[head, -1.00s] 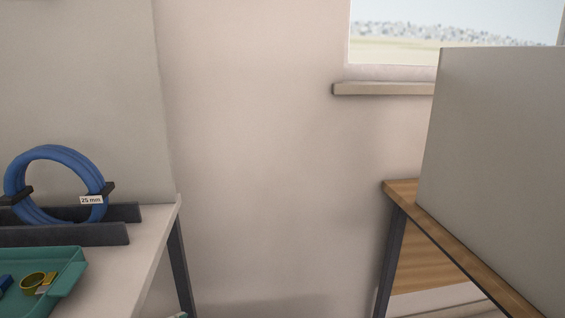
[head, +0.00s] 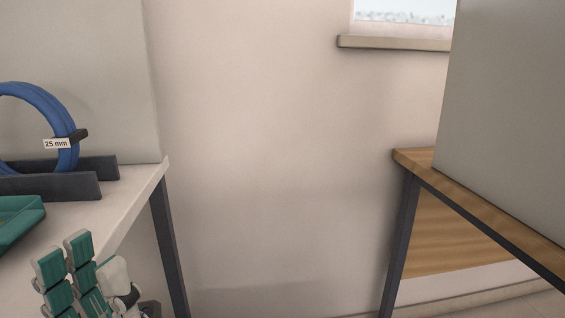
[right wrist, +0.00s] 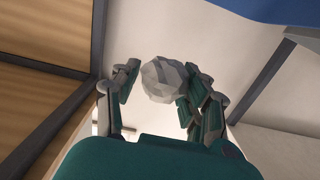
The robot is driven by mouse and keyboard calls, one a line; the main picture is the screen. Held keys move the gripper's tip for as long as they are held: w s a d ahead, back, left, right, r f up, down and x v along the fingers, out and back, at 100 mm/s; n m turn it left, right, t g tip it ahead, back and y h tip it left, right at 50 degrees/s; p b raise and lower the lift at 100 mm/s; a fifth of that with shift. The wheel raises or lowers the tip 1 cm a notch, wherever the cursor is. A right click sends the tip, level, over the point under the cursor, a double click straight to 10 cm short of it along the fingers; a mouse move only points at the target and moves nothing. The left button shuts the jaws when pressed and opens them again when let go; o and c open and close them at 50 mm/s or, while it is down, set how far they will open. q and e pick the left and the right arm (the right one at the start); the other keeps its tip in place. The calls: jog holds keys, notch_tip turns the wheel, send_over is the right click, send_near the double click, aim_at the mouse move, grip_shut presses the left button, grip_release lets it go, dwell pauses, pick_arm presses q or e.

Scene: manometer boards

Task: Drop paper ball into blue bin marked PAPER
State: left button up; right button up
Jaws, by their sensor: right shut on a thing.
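A crumpled grey-white paper ball (right wrist: 168,80) is in the right wrist view, between the teal-padded fingers of my right gripper (right wrist: 160,82), which is shut on it. A blue surface (right wrist: 285,10) fills the top right corner of that view. No PAPER marking shows on it, and I cannot tell whether it is the bin.
The pale table (head: 132,205) at left bears a blue hose coil (head: 67,118) on a dark rack and a green tray (head: 38,228). A wooden table (head: 480,210) with a grey panel (head: 510,110) stands at right. Between the tables is open room before the wall.

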jog(key=shift+f, duration=0.2)
jog(key=o, duration=0.8)
jog(key=shift+s, duration=0.15)
jog(key=s, duration=0.4)
jog(key=s+d, duration=0.1)
jog(key=s, duration=0.6)
jog(key=shift+s+d+r, duration=0.3)
jog(key=shift+s, duration=0.05)
